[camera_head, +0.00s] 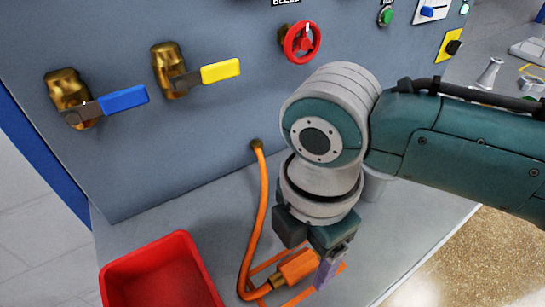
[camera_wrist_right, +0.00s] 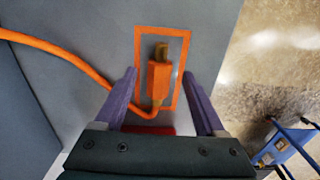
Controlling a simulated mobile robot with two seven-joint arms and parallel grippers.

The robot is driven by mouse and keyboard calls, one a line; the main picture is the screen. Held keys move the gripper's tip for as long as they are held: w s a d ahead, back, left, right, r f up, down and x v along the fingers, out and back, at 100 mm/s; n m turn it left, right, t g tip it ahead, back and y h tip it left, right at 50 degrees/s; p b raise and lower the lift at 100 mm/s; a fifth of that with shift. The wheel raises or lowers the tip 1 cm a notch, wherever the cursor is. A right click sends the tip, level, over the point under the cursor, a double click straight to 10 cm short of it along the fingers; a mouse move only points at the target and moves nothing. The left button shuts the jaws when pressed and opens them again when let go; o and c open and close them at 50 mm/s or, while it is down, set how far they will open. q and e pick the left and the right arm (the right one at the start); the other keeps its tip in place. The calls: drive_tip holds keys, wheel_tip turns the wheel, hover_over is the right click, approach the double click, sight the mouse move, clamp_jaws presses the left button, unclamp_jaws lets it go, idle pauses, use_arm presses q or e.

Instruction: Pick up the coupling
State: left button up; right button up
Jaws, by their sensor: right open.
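The coupling (camera_head: 298,265) is an orange body with a brass end, at the end of an orange hose (camera_head: 262,200). It lies on the grey bench inside an orange outlined rectangle, and it also shows in the right wrist view (camera_wrist_right: 159,82). My right gripper (camera_head: 328,268) points down over it, and its purple fingers partly hide it in the head view. In the right wrist view the fingers are spread apart, one on each side of the coupling, with nothing gripped. I cannot tell the exact height above the bench. My left gripper is not in view.
A red bin (camera_head: 162,270) stands at the lower left. The panel behind carries a blue-handled valve (camera_head: 123,102), a yellow-handled valve (camera_head: 220,72) and a red handwheel (camera_head: 300,42). The bench's edge runs to the right of the outline, with speckled floor (camera_head: 475,265) beyond.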

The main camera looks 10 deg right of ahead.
drive_tip(key=shift+f, duration=0.55)
clamp_jaws()
